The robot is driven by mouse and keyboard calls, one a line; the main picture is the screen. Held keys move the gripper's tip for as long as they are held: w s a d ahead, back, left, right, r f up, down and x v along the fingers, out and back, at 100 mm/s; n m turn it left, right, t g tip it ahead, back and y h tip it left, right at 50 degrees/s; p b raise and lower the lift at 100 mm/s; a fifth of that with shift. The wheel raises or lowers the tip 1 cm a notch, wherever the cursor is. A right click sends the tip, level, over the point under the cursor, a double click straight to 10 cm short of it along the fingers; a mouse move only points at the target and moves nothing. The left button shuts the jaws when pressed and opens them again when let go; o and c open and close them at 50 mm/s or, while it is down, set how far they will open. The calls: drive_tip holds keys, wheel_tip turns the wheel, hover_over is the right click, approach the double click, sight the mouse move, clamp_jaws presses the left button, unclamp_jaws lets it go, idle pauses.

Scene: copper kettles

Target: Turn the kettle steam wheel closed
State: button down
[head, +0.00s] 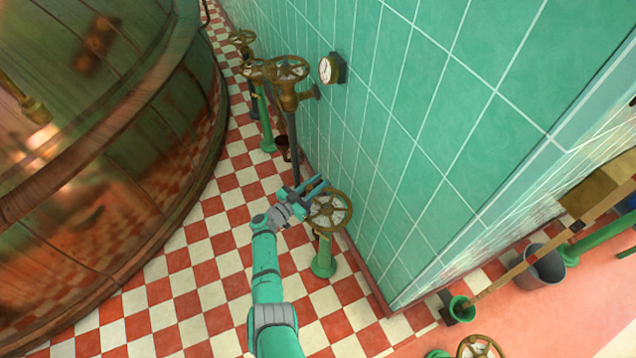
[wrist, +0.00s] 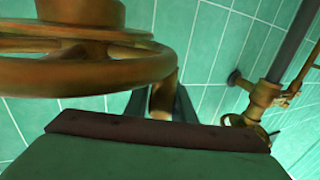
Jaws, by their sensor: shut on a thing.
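The steam wheel (head: 331,211), a brass handwheel with spokes, sits on a short green pedestal (head: 324,262) beside the tiled wall. My gripper (head: 308,189) reaches the wheel's far-left edge. In the wrist view the wheel (wrist: 75,75) fills the upper left, seen nearly edge-on. There my gripper (wrist: 160,106) has a finger on each side of a brass part at the wheel's edge and is shut on it. The fingertips are partly hidden behind the gripper's body. The wheel's turn position cannot be told.
A large copper kettle (head: 100,150) stands at the left. More brass valve wheels (head: 287,69) and a gauge (head: 327,69) line the green tiled wall (head: 400,130). A grey bucket (head: 545,266) stands at the right.

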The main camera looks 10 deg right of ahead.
sight(307, 192)
drive_tip(key=shift+s+d+f+g, duration=0.2)
drive_tip(key=shift+s+d+g, duration=0.1)
drive_tip(key=shift+s+d, duration=0.5)
drive_tip(key=c, duration=1.6)
unclamp_jaws()
drive_tip(key=shift+d+m, duration=0.25)
drive_tip(key=shift+m, duration=0.05)
drive_tip(key=shift+o, duration=0.2)
drive_tip(key=shift+w+a, duration=0.25)
drive_tip(key=shift+a, duration=0.15)
drive_tip(key=shift+s+a+r, duration=0.1)
drive_tip(key=shift+s+a, duration=0.1)
drive_tip(key=shift+a, duration=0.85)
drive_tip(key=shift+s+a+r, duration=0.1)
drive_tip(key=shift+s+a, duration=0.05)
drive_tip(key=shift+a, duration=0.85)
drive_tip(key=s+a, duration=0.1)
drive_tip(key=a, duration=0.7)
drive_tip(key=shift+s, duration=0.4)
